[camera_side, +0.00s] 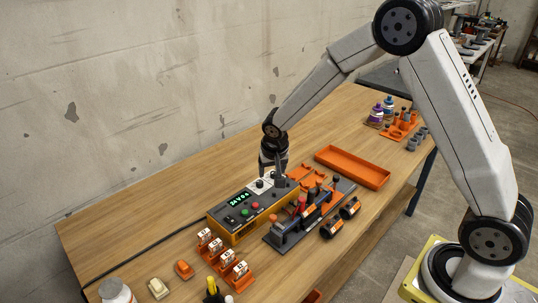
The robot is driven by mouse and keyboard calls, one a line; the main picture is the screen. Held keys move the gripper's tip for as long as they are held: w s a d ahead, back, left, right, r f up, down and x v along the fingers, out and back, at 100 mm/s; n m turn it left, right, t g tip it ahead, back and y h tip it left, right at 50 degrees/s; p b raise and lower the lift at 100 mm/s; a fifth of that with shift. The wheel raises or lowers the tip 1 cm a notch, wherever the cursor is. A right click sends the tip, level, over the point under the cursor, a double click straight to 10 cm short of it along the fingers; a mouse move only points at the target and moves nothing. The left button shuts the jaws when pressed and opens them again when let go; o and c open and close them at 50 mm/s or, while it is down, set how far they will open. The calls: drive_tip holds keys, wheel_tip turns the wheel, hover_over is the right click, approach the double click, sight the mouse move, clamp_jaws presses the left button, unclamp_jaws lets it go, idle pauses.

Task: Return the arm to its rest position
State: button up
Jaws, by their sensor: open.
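My gripper (273,170) points down just above the far end of the control box (238,222). Its two fingers are apart and I see nothing between them. The fingertips are close to a small black knob (260,183) on a white plate; I cannot tell whether they touch it. The box has an orange body, a green lit display and several coloured buttons. My arm reaches over the bench from the right.
A clamp fixture (300,220) stands right of the box, with black cylinders (340,217) beside it. An empty orange tray (352,167) lies behind. An orange rack (226,262) with several small parts sits in front. Bottles (383,109) stand at the back. The wooden bench (130,215) is clear at left.

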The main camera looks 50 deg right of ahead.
drive_tip(key=s+a+r+n+y, duration=0.1)
drive_tip(key=s+r+n, duration=0.1)
drive_tip(key=s, duration=0.8)
drive_tip(key=s+a+r+n+y, duration=0.1)
drive_tip(key=s+n, duration=0.3)
drive_tip(key=s, duration=0.6)
drive_tip(key=shift+s+a+r, duration=0.35)
drive_tip(key=shift+a+r, duration=0.3)
drive_tip(key=shift+r, duration=0.1)
